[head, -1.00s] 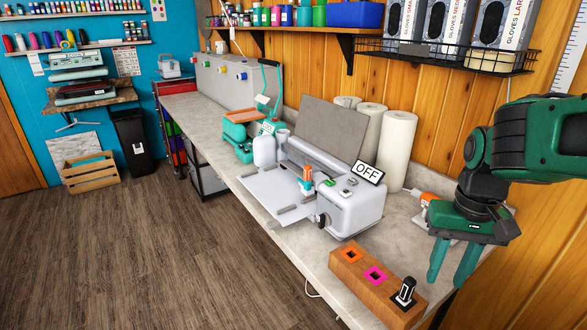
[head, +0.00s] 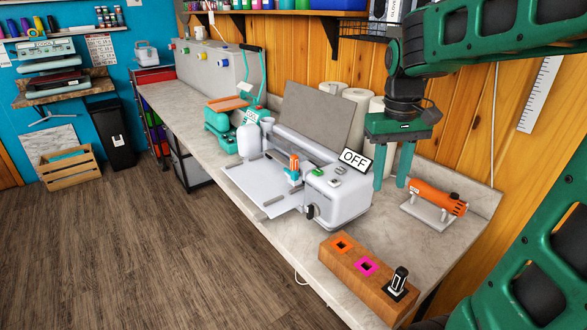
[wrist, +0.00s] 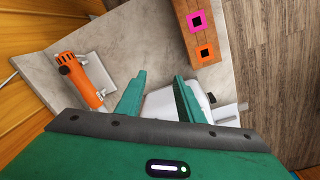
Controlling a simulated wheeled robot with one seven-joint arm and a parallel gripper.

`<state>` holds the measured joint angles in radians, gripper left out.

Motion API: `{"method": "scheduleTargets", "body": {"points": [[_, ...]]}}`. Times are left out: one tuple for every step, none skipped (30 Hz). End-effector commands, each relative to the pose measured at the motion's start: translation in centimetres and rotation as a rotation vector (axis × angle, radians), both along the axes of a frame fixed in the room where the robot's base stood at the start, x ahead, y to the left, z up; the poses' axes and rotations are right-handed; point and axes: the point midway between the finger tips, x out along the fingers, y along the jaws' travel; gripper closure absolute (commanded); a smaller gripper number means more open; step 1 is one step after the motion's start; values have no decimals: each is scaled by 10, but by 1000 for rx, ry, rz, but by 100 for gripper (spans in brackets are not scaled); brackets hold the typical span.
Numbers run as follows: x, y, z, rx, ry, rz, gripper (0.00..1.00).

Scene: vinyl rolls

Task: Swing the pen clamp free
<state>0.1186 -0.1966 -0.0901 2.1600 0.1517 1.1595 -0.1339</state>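A white cutting machine (head: 338,195) stands on the counter with its grey lid up and an OFF sign (head: 355,160) at its right end. A small orange and teal part (head: 294,168) stands upright at its front; this looks like the pen carriage, but the clamp is too small to make out. My gripper (head: 391,186) points down, open and empty, behind and right of the machine, apart from it. In the wrist view its two fingers (wrist: 160,88) are spread, with a white part of the machine (wrist: 165,102) partly hidden beyond them.
A wooden block (head: 340,262) with orange- and pink-rimmed holes and a black item stands at the counter's front. An orange tool (head: 436,197) lies on a stand at right. Paper rolls (head: 358,112) stand behind the machine. Bare counter (head: 405,240) lies between block and tool.

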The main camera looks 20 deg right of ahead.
Motion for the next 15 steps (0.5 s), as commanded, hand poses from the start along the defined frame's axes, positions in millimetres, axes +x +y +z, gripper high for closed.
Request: {"method": "scheduleTargets", "body": {"points": [[31,11,7,-2,4,60,66],[48,17,11,-3,5,94,66],[69,27,15,-3,6,141,66],[85,35,18,-1,6,175,66],[101,43,21,0,7,210,66],[120,55,23,5,8,255,66],[134,64,24,7,8,287,66],[147,73,26,11,7,317,66],[163,85,27,15,7,355,66],[173,93,28,19,8,380,66],[183,101,28,23,8,405,66],[194,110,28,27,7,434,66],[202,116,28,31,5,452,66],[208,122,28,34,6,468,66],[214,129,28,38,6,488,66]]}}
